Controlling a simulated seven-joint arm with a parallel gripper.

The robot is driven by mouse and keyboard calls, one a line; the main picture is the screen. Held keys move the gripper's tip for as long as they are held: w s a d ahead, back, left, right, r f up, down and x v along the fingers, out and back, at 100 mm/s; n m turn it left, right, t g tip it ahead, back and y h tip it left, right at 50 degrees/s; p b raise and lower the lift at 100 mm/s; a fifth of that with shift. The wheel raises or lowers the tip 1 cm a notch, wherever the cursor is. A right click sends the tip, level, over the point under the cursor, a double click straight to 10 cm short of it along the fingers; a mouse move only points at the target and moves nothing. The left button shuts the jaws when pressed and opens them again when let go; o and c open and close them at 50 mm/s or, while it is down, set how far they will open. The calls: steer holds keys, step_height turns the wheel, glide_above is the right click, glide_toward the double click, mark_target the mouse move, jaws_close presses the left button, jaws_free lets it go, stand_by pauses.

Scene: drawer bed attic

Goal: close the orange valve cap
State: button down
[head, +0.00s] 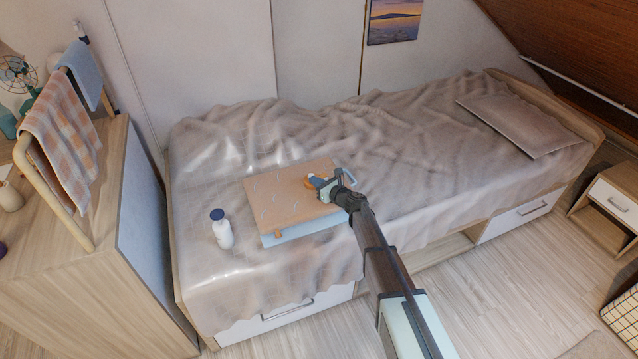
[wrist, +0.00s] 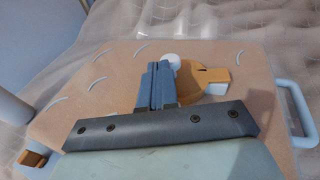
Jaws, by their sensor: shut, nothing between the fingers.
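An orange round cap (wrist: 212,76) with a raised tab sits on the light wooden top of a box in the wrist view. A white round knob (wrist: 172,60) is at its upper left edge. The orange piece also shows in the head view (head: 309,183), partly covered by my gripper. My gripper (wrist: 158,72) is shut and empty, with its fingers together. Its fingertips lie over or beside the left edge of the cap, close to the white knob. I cannot tell whether they touch it. The gripper's body hides the lower part of the cap.
The box (head: 268,198) rests on the rumpled bed cover (head: 420,140) and has a pale blue handle (wrist: 294,112) on the right. A small orange piece (wrist: 33,158) is at its front left. A white bottle (head: 222,232) stands on the bed left of the box.

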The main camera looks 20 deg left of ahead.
steer(key=shift+w+a, duration=0.15)
steer(key=shift+a, duration=0.75)
